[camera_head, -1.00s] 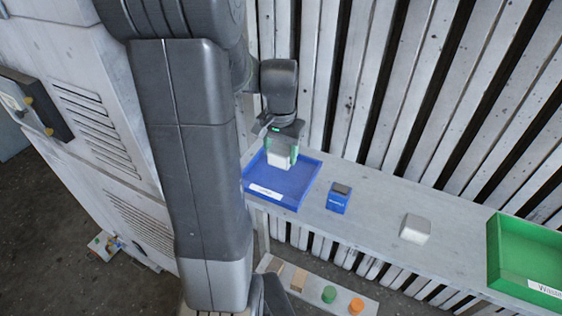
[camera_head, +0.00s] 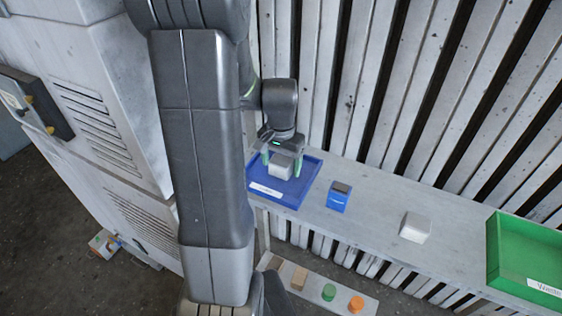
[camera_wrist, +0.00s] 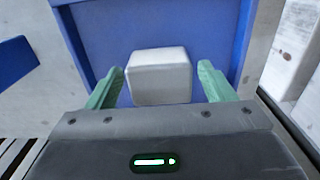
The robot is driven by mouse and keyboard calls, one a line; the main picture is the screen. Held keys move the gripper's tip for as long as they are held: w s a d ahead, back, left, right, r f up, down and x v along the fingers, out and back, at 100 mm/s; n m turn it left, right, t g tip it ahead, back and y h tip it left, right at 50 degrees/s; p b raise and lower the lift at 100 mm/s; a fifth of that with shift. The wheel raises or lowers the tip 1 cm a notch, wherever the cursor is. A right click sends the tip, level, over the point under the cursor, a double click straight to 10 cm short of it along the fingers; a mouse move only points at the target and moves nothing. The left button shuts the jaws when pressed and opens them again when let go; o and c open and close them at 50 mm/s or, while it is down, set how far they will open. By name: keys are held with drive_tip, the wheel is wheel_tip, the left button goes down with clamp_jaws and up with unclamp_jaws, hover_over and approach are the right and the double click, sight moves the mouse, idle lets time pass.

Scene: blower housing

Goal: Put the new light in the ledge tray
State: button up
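A white, rounded block (camera_head: 281,166), seemingly the light, is in the blue tray (camera_head: 262,200) on the ledge; the wrist view shows the block (camera_wrist: 159,77) against the blue tray floor (camera_wrist: 215,22). My gripper (camera_head: 282,166) is open, with its green fingers on either side of the block. In the wrist view, a gap shows between each finger and the block. A second white block (camera_head: 415,227) sits on the ledge to the right. I cannot read any marking on either block.
A blue box (camera_head: 338,197) stands on the ledge (camera_head: 375,205) right of the tray. A green tray (camera_head: 525,250) with a "Waste" label is at the far right. A lower shelf holds a wooden block (camera_head: 299,278), a green cylinder (camera_head: 328,292) and an orange one (camera_head: 356,304). Slatted panels rise behind the ledge.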

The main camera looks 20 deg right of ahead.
sight(281, 161)
drive_tip(key=shift+w+r, duration=0.1)
drive_tip(key=shift+r, duration=0.55)
wheel_tip(281, 161, up, 11)
drive_tip(key=shift+f, duration=0.1)
wheel_tip(281, 161, down, 13)
drive_tip(key=shift+r, duration=1.75)
